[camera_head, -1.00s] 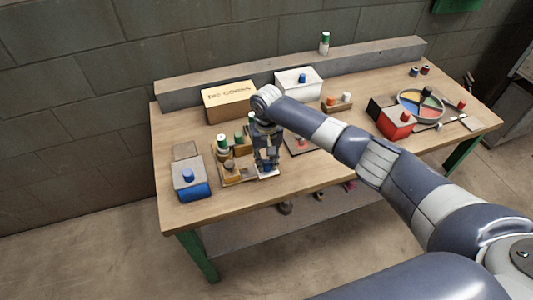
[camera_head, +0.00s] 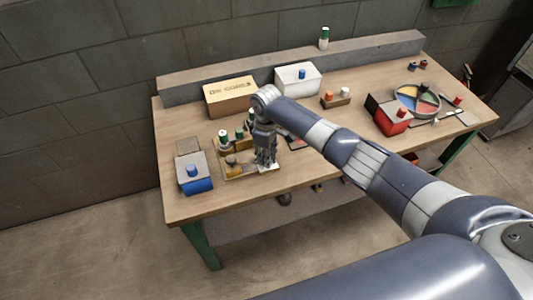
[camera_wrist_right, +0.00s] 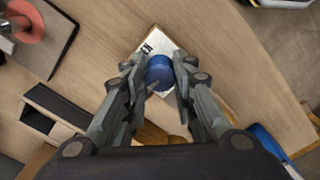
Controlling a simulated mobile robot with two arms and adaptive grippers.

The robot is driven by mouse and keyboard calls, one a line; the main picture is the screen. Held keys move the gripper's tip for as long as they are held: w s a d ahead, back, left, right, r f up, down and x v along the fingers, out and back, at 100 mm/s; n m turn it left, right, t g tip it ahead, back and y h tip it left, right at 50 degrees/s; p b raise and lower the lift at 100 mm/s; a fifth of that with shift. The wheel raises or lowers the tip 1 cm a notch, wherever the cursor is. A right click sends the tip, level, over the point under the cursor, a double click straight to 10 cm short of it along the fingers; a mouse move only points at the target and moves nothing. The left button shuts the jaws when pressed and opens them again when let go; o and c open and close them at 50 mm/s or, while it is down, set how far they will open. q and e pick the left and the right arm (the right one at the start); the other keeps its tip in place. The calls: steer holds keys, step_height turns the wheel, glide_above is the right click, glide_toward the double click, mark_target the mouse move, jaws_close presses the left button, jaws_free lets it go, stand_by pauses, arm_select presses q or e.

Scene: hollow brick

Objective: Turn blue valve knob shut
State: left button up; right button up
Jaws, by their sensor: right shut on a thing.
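My right gripper (camera_head: 266,164) points down at the front part of the workbench. In the right wrist view, its two fingers (camera_wrist_right: 160,76) are shut on a round blue valve knob (camera_wrist_right: 159,70), one finger on each side. The knob sits over a white plate (camera_wrist_right: 154,46) with dark lettering. In the head view the fingers hide the knob, and only part of the white plate (camera_head: 271,167) shows beside them. My left gripper is not in view.
A blue-and-grey box with a blue knob (camera_head: 194,185) stands left of the gripper. A wooden tray (camera_head: 236,172) with small parts is close beside it. A cardboard box (camera_head: 230,98), a white box (camera_head: 298,81) and a red box (camera_head: 393,120) stand farther off.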

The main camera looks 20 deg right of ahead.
steer(key=shift+n, duration=1)
steer(key=o, duration=1.1)
steer(key=shift+r, duration=0.1)
step_height(320, 180, up, 12)
steer(key=shift+f, duration=0.1)
